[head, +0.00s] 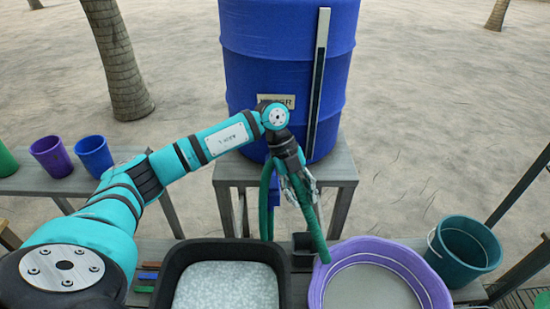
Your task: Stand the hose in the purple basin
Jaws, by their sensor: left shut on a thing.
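The green hose (265,203) hangs in a loop in front of the blue water barrel (275,60). My left gripper (300,190) is shut on the hose, near its free end. That end slants down to the right and its tip reaches the left rim of the purple basin (318,285). I cannot tell whether the tip touches the rim or is just above it. The basin is round and stands at the lower right, with a grey surface inside. My right gripper is not in view.
A black tub (165,275) with a pale speckled surface inside stands left of the basin. A teal bucket (468,252) stands close on the right. A small dark box (303,243) sits between tub and basin. Purple (50,157) and blue (94,156) buckets stand on the left bench.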

